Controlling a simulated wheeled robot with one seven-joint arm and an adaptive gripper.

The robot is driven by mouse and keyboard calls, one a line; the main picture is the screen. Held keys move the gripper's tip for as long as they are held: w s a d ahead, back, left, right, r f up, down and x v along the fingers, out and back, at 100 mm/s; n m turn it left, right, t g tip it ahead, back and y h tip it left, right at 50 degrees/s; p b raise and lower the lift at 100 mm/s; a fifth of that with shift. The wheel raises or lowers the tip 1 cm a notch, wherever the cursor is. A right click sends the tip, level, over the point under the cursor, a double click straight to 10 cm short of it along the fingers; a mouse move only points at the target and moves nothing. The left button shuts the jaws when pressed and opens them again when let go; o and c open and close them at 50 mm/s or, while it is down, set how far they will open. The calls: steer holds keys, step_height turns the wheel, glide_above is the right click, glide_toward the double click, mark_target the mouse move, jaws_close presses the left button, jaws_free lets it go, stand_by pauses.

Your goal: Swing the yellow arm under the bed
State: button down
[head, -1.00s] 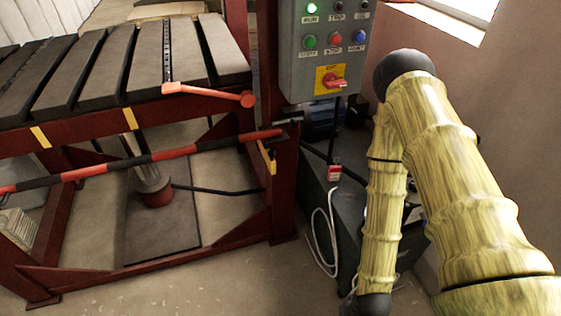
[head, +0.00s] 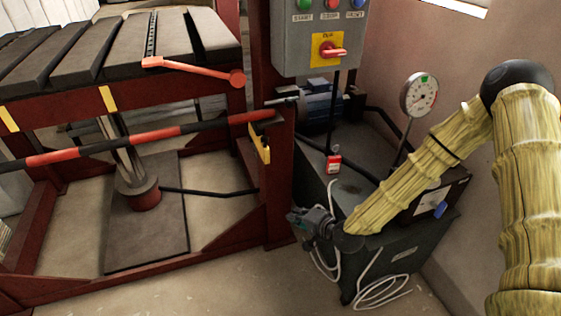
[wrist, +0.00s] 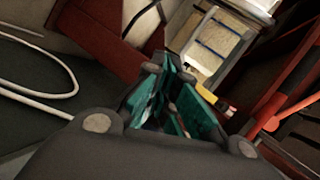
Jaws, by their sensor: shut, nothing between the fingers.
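A short yellow arm (head: 262,148) sits on the red right-hand post of the press frame, below the bed's front corner. The bed (head: 85,52) is a row of dark slats on a red frame. My gripper (head: 297,217) is shut and empty, low in front of the dark cabinet, to the right of and below the yellow arm and apart from it. In the wrist view, my gripper's teal fingers (wrist: 172,72) point forward, and a small yellow piece (wrist: 230,110) shows just right of them; I cannot tell if it is the same arm.
A red-and-black striped bar (head: 130,143) runs across the front below the bed. An orange lever (head: 195,72) sticks out above it. A control box (head: 318,40), dark cabinet (head: 385,250) and gauge (head: 419,95) stand right. White cable (head: 383,293) lies on the floor.

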steer(key=w+d+r+m+t+b, duration=0.1)
steer(key=w+d+r+t+b, duration=0.1)
steer(key=w+r, duration=0.3)
steer(key=w+d+r+m+t+y+b, duration=0.1)
steer(key=w+d+r+m+t+b, duration=0.1)
steer(key=w, duration=0.6)
step_height(320, 180, up, 3)
steer(key=shift+w+d+f+t+y+b, duration=0.1)
steer(key=shift+w+d+t+y+b, duration=0.15)
steer(key=shift+d+t+b, duration=0.7)
steer(key=shift+a+g, duration=0.25)
steer(key=w+a, duration=0.7)
steer(key=a, duration=0.1)
steer(key=shift+w+a, duration=0.3)
steer(key=shift+a, duration=0.05)
steer(key=shift+a, duration=0.1)
